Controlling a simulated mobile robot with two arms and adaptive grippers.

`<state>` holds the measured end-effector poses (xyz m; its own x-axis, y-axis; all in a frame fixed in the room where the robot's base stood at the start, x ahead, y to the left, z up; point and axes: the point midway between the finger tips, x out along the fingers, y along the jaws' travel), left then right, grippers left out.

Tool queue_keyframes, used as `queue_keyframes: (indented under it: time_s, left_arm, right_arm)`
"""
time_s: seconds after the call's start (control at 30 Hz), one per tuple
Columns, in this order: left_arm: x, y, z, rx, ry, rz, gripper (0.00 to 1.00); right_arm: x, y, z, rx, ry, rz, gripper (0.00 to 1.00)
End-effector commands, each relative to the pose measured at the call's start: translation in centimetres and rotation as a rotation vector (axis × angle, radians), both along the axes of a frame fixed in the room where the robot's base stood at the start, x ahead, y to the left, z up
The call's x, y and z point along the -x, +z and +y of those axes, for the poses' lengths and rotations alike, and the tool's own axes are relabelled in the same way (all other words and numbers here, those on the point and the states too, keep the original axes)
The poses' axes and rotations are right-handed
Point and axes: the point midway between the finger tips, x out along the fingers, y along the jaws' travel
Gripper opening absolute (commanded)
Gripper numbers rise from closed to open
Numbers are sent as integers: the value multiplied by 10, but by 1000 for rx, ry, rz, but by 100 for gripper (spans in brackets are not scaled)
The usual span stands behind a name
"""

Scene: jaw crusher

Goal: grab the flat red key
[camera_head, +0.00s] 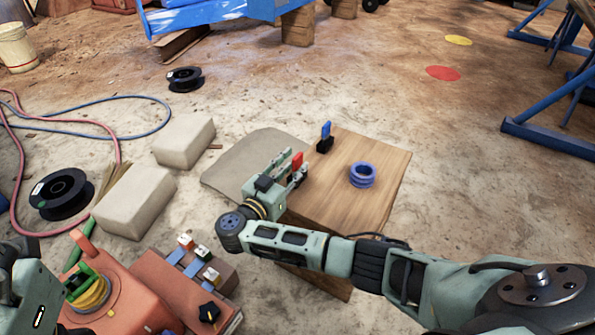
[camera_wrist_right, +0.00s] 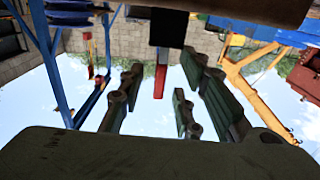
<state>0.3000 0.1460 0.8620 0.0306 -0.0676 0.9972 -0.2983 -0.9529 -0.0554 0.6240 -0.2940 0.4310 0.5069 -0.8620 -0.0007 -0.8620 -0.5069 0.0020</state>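The flat red key (camera_head: 297,160) stands upright near the left edge of the wooden box top. In the right wrist view the red key (camera_wrist_right: 161,80) shows with a black block (camera_wrist_right: 168,28) at its end, in the gap between my fingers. My right gripper (camera_head: 290,167) is at the box's left side, its fingers reaching to the key. In the wrist view its fingers (camera_wrist_right: 160,97) are apart, with a visible gap on both sides of the key.
On the wooden box (camera_head: 340,205) stand a blue key in a black holder (camera_head: 325,144) and a stack of blue rings (camera_head: 362,174). A red machine (camera_head: 165,285) with switches is at the lower left. Pale blocks (camera_head: 135,203) and cable spools (camera_head: 62,192) lie on the floor.

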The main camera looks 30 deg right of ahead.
Motion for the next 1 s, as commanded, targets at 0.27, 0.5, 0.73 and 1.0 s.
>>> queue_keyframes:
  time_s: [0.27,0.5,0.73,1.0]
  left_arm:
    - [1,2,0,-1,1,-13,78]
    - [1,2,-1,-1,1,-13,78]
    - [1,2,-1,-1,0,-13,78]
    - [0,2,-1,-1,0,-13,78]
  right_arm:
    - [-5,0,-8,-1,0,0,31]
    - [-5,0,-8,-1,0,0,16]
    - [-5,0,-8,-1,0,-1,0]
    - [-5,1,-8,0,0,-2,0]
